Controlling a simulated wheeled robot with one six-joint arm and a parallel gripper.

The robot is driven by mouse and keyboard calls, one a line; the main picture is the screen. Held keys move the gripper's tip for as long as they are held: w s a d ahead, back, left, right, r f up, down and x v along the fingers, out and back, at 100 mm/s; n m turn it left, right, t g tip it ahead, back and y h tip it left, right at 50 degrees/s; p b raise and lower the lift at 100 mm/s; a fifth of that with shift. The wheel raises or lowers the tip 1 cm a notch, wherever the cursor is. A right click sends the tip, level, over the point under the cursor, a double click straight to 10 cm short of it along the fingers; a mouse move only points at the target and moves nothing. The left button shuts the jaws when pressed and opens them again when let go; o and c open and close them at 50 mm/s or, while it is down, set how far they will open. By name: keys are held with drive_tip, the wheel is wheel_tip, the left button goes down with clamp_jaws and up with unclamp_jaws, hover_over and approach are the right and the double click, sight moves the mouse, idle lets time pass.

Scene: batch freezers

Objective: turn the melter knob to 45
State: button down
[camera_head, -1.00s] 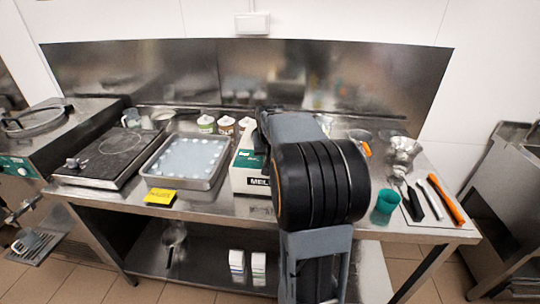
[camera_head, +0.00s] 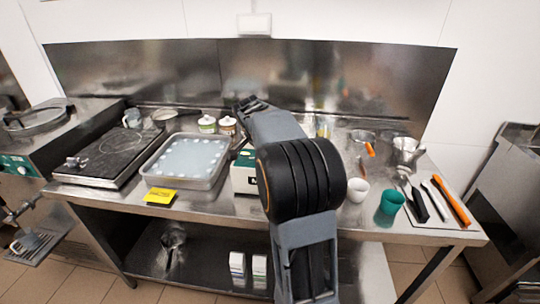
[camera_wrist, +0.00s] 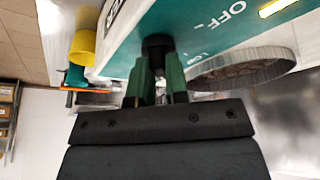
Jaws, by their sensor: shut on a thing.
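The melter (camera_head: 244,178) is a white and green box on the steel table, partly hidden behind my arm in the head view. In the wrist view its green panel (camera_wrist: 195,25) shows the word OFF and a small printed mark I cannot read surely. The black melter knob (camera_wrist: 157,44) sticks out from this panel. My gripper (camera_wrist: 158,72) has its two green fingers shut on the knob, one on each side. The knob's pointer and exact setting cannot be made out. My arm hides the gripper and knob in the head view.
A tray (camera_head: 187,161) and a dark hot plate (camera_head: 103,158) stand left of the melter. A white cup (camera_head: 357,190), a teal cup (camera_head: 390,203) and several utensils lie to the right. A yellow cup (camera_wrist: 82,47) and a ridged round thing (camera_wrist: 245,66) flank the gripper in the wrist view.

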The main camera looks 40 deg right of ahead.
drive_tip(key=m+g, duration=0.2)
drive_tip(key=m, duration=0.3)
drive_tip(key=shift+w+p, duration=0.15)
drive_tip(key=shift+p, duration=0.15)
drive_tip(key=shift+m+y, duration=0.3)
drive_tip(key=shift+m, duration=0.1)
drive_tip(key=c, duration=1.1)
unclamp_jaws()
drive_tip(key=shift+r, duration=0.1)
drive_tip(key=p+v, duration=0.1)
drive_tip(key=v, duration=1.2)
drive_tip(key=shift+w+a+r+p, duration=0.15)
drive_tip(key=shift+w+r+p, duration=0.1)
drive_tip(key=shift+p, duration=0.1)
